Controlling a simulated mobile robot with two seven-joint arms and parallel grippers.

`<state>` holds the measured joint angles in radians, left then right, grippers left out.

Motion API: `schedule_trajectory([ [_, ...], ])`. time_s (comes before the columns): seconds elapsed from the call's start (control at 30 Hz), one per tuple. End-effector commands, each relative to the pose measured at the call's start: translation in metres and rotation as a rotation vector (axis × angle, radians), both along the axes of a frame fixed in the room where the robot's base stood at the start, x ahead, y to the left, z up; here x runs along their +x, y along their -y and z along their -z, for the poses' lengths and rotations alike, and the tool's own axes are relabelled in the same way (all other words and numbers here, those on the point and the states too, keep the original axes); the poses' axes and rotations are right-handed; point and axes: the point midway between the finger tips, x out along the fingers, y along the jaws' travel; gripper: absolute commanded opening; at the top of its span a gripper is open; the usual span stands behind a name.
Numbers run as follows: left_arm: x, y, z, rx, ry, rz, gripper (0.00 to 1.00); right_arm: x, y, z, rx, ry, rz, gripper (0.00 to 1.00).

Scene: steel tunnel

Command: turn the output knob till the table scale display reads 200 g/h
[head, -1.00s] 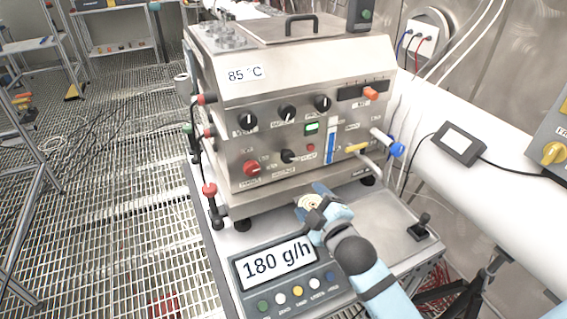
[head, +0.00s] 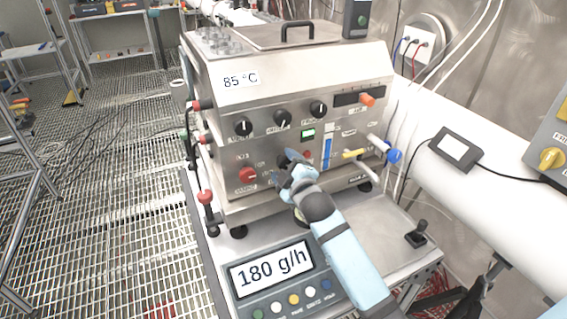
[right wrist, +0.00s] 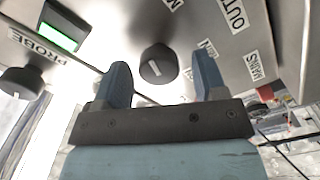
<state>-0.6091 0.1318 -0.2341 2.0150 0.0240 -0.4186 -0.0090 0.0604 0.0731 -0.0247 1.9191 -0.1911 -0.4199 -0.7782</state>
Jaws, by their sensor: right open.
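The table scale (head: 275,278) stands at the front of the bench, and its display (head: 271,269) reads 180 g/h. My right gripper (head: 287,172) is open and empty in front of the machine's lower panel, at the lower middle black knob (head: 283,158), which it partly hides. In the right wrist view this black knob (right wrist: 158,64) with a pale pointer line shows beyond and between my two spread fingers (right wrist: 160,85). I see no contact. A label starting "OUT" shows near it, cut off by the frame edge. My left gripper is not in view.
The steel machine (head: 250,100) carries three upper black knobs, a red knob (head: 248,175), a green-lit display (head: 308,135) and a yellow-handled tap (head: 354,154). A small black joystick (head: 418,234) stands at the bench's right. The bench top between them is clear.

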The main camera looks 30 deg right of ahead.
Motion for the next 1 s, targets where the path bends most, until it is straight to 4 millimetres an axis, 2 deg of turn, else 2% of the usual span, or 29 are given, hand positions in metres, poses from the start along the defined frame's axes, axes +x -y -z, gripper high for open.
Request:
schedule_trajectory([
  [0.13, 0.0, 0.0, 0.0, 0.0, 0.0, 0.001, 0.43, 0.01, 0.001, 0.0, 0.0, 0.0, 0.0, 0.65],
  [0.43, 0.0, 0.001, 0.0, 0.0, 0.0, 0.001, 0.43, 0.012, 0.001, 0.0, 0.0, 0.0, 0.0, 0.65],
  [0.6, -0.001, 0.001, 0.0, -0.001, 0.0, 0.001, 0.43, 0.012, 0.001, 0.0, 0.0, 0.0, 0.0, 0.26],
  [0.67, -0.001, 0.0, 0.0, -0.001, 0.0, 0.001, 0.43, 0.012, 0.001, 0.0, 0.0, 0.0, 0.0, 0.16],
  [0.8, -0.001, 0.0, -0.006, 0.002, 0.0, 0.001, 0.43, 0.012, 0.001, -0.003, 0.025, 0.001, -0.001, 0.16],
  [1.0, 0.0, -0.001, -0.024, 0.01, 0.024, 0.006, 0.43, 0.012, 0.001, -0.004, 0.176, 0.009, 0.0, 0.16],
])
